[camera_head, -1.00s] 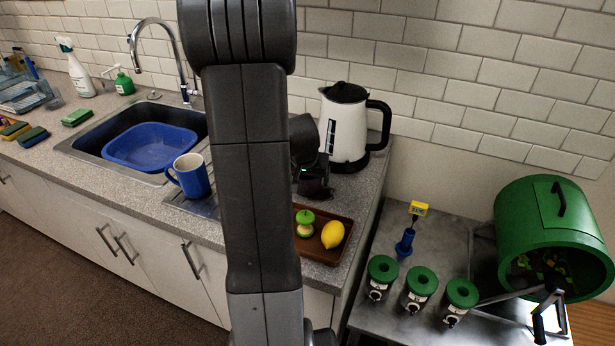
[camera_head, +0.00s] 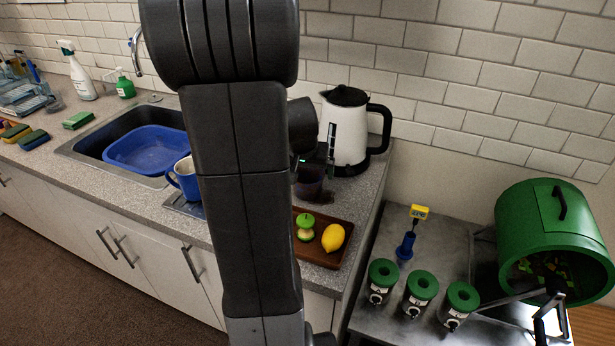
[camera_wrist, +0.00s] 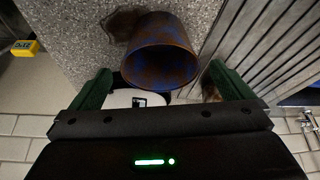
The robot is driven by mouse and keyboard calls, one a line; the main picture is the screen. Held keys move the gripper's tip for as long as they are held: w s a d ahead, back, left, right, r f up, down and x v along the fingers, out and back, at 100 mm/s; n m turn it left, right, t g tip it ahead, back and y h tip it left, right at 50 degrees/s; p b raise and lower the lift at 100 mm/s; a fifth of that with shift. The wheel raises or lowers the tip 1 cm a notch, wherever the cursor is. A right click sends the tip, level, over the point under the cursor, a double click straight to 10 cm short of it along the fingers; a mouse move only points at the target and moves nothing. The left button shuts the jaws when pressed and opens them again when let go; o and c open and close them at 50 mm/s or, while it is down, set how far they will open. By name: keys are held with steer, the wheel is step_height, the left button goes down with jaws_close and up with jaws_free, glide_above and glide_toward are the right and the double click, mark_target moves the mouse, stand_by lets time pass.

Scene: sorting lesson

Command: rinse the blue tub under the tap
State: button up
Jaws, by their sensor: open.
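The blue tub (camera_wrist: 160,52) is a small round tub smeared with brown, standing on the speckled counter in the wrist view. In the head view the tub (camera_head: 309,182) shows in part, left of the kettle. My gripper (camera_wrist: 159,72) is open, one green finger on each side of the tub, with gaps between. In the head view my gripper's fingers are mostly hidden behind my arm. The tap (camera_head: 137,52) stands behind the sink (camera_head: 90,140) at the left; my arm hides much of its spout and base.
A blue basin (camera_head: 148,149) sits in the sink. A blue mug (camera_head: 184,178) stands at the drainer, partly behind my arm. The white kettle (camera_head: 346,135) is close to the tub. A brown tray (camera_head: 322,255) holds a lemon and an apple. A brown stain (camera_head: 318,197) marks the counter.

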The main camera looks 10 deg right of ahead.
steer(key=shift+v, duration=2.9)
